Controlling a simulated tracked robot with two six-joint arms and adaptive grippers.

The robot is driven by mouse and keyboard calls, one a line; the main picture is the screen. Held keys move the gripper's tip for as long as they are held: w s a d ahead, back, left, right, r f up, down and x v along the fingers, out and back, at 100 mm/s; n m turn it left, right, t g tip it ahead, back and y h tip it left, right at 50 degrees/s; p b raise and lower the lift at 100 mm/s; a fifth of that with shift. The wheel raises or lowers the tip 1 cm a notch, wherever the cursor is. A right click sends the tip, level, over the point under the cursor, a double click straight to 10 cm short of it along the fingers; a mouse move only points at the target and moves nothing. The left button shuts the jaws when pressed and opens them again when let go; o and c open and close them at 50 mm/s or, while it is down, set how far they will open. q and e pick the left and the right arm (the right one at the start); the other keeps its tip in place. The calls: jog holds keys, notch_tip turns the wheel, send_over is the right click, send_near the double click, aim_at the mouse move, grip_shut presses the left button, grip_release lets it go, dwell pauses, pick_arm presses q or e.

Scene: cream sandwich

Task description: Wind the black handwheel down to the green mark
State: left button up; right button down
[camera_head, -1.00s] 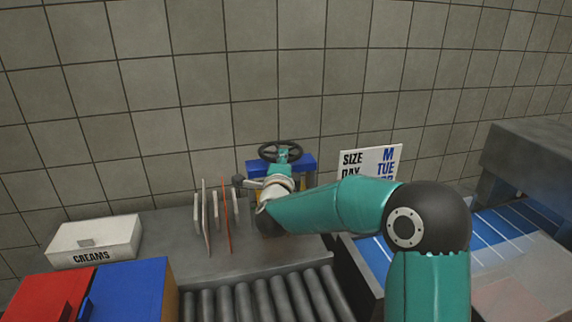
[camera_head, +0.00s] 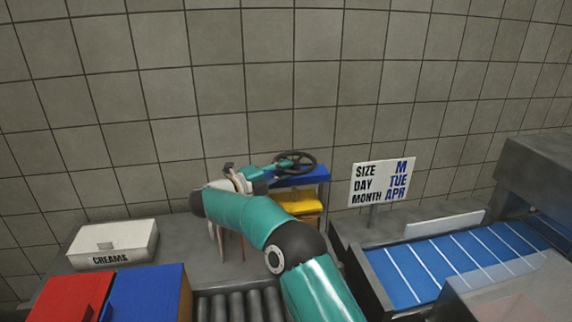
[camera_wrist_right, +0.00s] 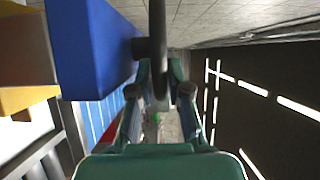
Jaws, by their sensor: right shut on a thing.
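The black handwheel (camera_head: 295,163) sits on top of the press with a blue top (camera_head: 312,176) and yellow part (camera_head: 300,203), against the tiled wall. My right gripper (camera_head: 270,172) is at the wheel's left side in the head view. In the right wrist view, my right gripper (camera_wrist_right: 160,85) is shut on the black wheel rim (camera_wrist_right: 157,40), which passes between its fingers. The press's blue block (camera_wrist_right: 95,45) is close on the left there. A small green spot shows between the fingers; I cannot tell whether it is the green mark. My left gripper is not in view.
A white CREAMS box (camera_head: 112,245) stands at left behind red (camera_head: 62,298) and blue (camera_head: 150,292) boxes. Rollers (camera_head: 238,306) lie in front. A SIZE/DAY/MONTH sign (camera_head: 382,183) stands right of the press, with a blue belt (camera_head: 430,262) beyond. My right arm covers much of the bench.

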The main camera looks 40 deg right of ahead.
jog(key=shift+w+f+m+g+p, duration=0.2)
jog(key=shift+m+g+p, duration=0.35)
jog(key=shift+g, duration=0.15)
jog(key=c, duration=1.4)
grip_release()
jog(key=shift+a, duration=0.1)
jog(key=w+a, duration=0.1)
jog(key=a, duration=1.1)
jog(key=shift+w, duration=0.2)
